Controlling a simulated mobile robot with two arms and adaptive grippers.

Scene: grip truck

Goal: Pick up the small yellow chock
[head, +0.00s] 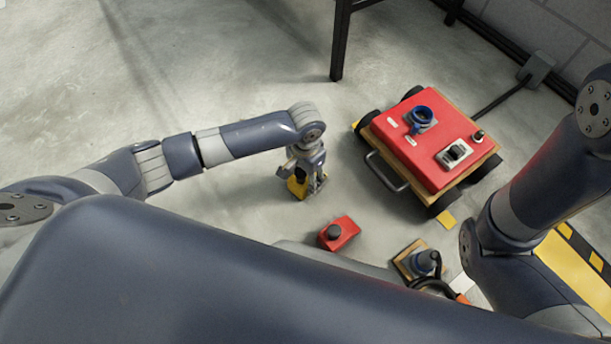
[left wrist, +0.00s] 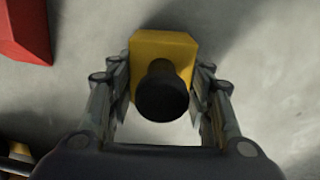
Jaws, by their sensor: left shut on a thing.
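The small yellow chock (left wrist: 160,50) has a black round knob (left wrist: 162,92) on it. In the left wrist view it sits between the two fingers of my left gripper (left wrist: 160,100), which is shut on it. In the head view the chock (head: 297,187) shows beneath my left wrist, partly covered by the gripper (head: 312,180). I cannot tell whether it touches the floor. My right arm comes in at the right of the head view, but its gripper is not seen.
A red cart (head: 420,145) with black wheels stands right of my left gripper. A red block with a dark knob (head: 340,234) and a wooden-based device (head: 420,262) lie on the floor nearer to me. A dark table leg (head: 340,45) stands behind. The floor at left is clear.

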